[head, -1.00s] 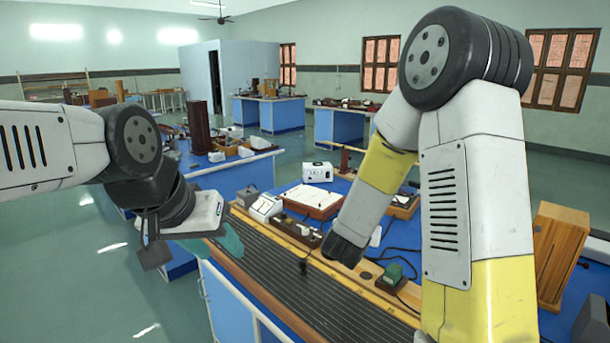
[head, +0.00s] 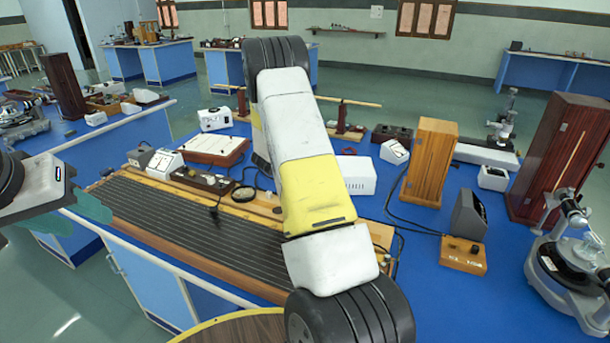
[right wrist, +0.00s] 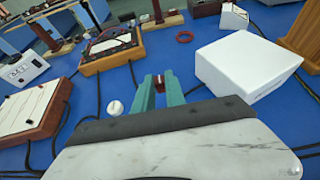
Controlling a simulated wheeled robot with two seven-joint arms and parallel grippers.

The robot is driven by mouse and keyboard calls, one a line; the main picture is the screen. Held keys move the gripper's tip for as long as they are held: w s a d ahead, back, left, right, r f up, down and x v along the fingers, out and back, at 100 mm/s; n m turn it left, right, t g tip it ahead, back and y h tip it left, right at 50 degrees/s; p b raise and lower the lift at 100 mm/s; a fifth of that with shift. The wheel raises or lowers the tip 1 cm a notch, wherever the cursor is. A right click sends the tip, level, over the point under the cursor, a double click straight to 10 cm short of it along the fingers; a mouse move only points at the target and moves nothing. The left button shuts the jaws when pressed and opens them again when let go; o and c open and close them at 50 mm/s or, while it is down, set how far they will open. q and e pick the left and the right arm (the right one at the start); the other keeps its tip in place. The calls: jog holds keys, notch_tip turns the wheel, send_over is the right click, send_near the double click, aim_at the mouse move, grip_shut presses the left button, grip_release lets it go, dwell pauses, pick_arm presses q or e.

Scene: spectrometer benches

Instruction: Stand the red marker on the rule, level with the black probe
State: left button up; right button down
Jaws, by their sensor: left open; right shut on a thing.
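The red marker (right wrist: 155,84) shows between the teal fingertips of my right gripper (right wrist: 157,92) in the right wrist view. The gripper is shut on it, and blue bench top lies behind. In the head view my right forearm hides this gripper and the marker. The black probe (head: 215,210) stands on the long board of dark wires (head: 165,220). The pale yellow rule (head: 180,191) runs along the board's far side; my arm covers its right part. My left gripper (head: 92,208) is open and empty at the left edge, left of the board, partly cut off.
A white box (head: 357,172) and a red ring (head: 349,151) lie beyond my right arm. A wooden block (head: 430,160) stands right of them. A white-faced board (head: 213,150) and meters (head: 165,163) stand behind the rule. Dark cables cross the blue bench.

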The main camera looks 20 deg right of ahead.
jog(key=shift+m+h, duration=0.3)
jog(key=shift+h, duration=0.1)
jog(key=w+d+f, duration=0.1)
jog(key=f, duration=0.1)
jog(key=d+f, duration=0.1)
jog(key=f, duration=0.1)
jog(key=w+d+f, duration=0.1)
jog(key=f, duration=0.2)
jog(key=shift+w+d, duration=0.1)
jog(key=shift+w, duration=0.2)
jog(key=shift+f, duration=2.3)
jog(key=shift+f, duration=0.1)
jog(key=c, duration=1.4)
grip_release()
